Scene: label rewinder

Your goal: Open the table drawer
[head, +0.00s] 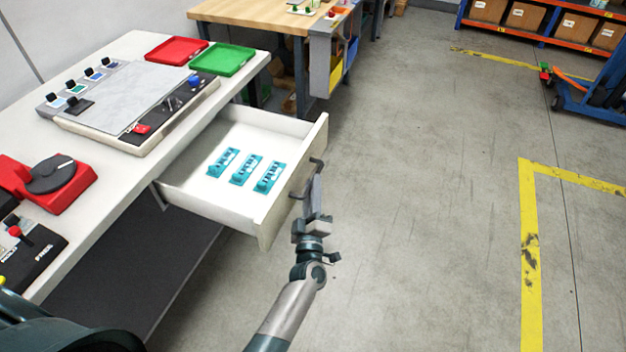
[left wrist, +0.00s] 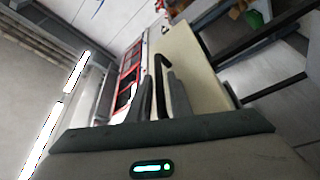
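The table drawer (head: 225,199) is pulled well out from under the white table (head: 113,213). Its inside is visible, with several teal parts lying on the drawer floor. A dark bar handle (head: 296,195) is on its front panel. My left gripper (head: 315,188) is at the handle, outside the front panel, its fingers close together. In the left wrist view the dark handle (left wrist: 159,75) runs between the two fingers (left wrist: 158,90), which appear shut on it; the exact contact is partly hidden. My right gripper is not in view.
The tabletop carries a grey-topped machine (head: 125,95), red (head: 175,50) and green (head: 222,58) trays, and a red device (head: 48,180). A wooden bench (head: 250,13) stands behind. The concrete floor right of the drawer is clear up to the yellow lines.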

